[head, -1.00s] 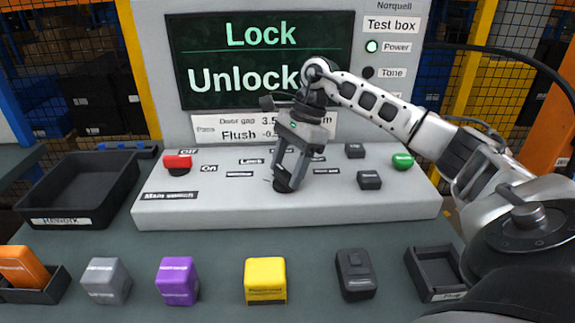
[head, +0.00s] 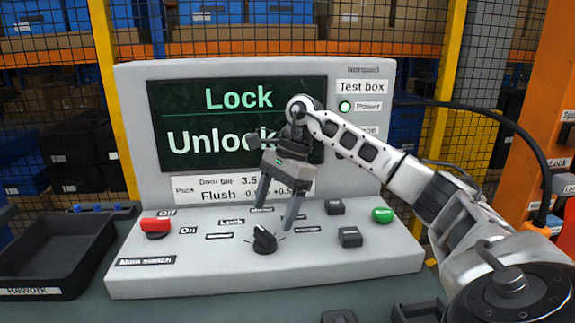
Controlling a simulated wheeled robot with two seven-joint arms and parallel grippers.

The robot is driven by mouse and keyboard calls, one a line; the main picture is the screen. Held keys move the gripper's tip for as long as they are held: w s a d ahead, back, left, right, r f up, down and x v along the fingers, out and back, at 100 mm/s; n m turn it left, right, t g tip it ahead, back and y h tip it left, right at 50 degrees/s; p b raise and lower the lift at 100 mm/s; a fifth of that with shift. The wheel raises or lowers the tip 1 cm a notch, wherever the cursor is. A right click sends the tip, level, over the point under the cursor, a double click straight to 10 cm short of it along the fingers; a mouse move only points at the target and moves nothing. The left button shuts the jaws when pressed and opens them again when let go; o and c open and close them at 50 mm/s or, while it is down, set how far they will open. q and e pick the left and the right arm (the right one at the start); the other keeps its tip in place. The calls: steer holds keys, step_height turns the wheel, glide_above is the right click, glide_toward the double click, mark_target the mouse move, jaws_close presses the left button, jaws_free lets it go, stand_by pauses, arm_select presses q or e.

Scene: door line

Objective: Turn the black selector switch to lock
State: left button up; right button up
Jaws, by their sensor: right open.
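The black selector switch (head: 264,240) sits on the sloped grey panel of the test box, and its knob shows in full. A "Lock" label (head: 231,222) is to its upper left; other small labels around it are too blurred to read. The ridge of the knob seems to lean up and slightly left, but I cannot tell its exact setting. My right gripper (head: 274,215) is open and empty, its fingers apart just above and behind the switch in the picture. My left gripper is out of view.
The screen (head: 240,105) reads "Lock" and "Unlock", partly hidden by my right gripper. A red main switch (head: 155,226) is at left, a green button (head: 382,215) and black buttons (head: 349,237) at right. A black rework tray (head: 45,262) stands left of the box.

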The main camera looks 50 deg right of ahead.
steer(key=p+v, duration=0.2)
steer(key=v, duration=0.9)
steer(key=shift+r, duration=0.15)
steer(key=shift+s, duration=0.15)
